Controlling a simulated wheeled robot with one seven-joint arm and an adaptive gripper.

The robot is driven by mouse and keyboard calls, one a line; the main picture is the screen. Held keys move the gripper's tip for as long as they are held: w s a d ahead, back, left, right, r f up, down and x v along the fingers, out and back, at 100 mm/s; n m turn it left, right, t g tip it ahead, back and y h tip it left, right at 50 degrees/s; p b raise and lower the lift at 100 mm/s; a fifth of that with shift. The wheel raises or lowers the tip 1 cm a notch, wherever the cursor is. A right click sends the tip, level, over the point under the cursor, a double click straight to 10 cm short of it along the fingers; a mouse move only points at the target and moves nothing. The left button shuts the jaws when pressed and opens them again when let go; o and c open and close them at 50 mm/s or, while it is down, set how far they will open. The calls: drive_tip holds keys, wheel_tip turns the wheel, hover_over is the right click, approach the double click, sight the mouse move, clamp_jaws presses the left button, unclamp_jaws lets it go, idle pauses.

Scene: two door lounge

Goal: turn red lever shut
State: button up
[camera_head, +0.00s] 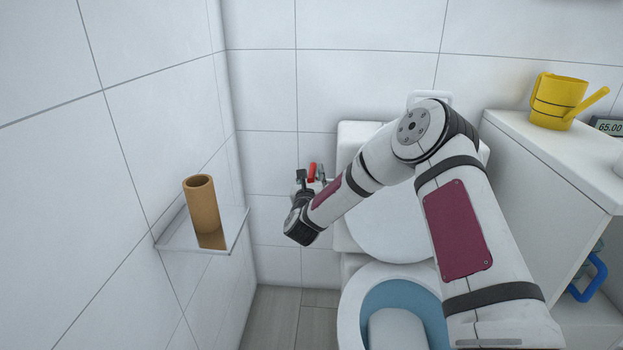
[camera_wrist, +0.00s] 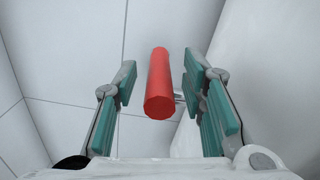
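The red lever (camera_wrist: 158,85) is a plain red bar standing out between the two teal-padded fingers of my gripper (camera_wrist: 162,84) in the wrist view. The fingers are open, with a clear gap to the left of the lever and a smaller gap to its right. In the head view the red lever (camera_head: 312,171) is small, near the wall left of the toilet tank. My gripper (camera_head: 311,176) is around it there, mostly hidden behind my wrist. A small metal part (camera_wrist: 179,96) shows behind the lever; the lever's mount is largely hidden.
A white toilet (camera_head: 352,300) with a raised lid stands beside my arm. A glass shelf (camera_head: 175,238) with a brown cardboard tube (camera_head: 202,203) is on the left wall. Tiled walls are close behind the lever.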

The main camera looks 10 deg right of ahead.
drive_tip(key=shift+w, duration=0.2)
drive_tip(key=shift+c, duration=0.3)
clamp_jaws()
drive_tip(key=shift+w+a+m+g+h+b, duration=0.1)
drive_tip(key=shift+a+m+g+h+b, duration=0.2)
drive_tip(key=shift+m+h+b, duration=0.35)
drive_tip(key=shift+w+a+m+g+h+b, duration=0.15)
drive_tip(key=shift+m+g+h+b, duration=0.3)
drive_tip(key=shift+h, duration=0.3)
drive_tip(key=shift+w+a+m+g+h+b, duration=0.1)
drive_tip(key=shift+a+m+g+h+b, duration=0.25)
drive_tip(key=shift+h+b, duration=0.3)
drive_tip(key=shift+d, duration=0.1)
drive_tip(key=shift+o, duration=0.3)
unclamp_jaws()
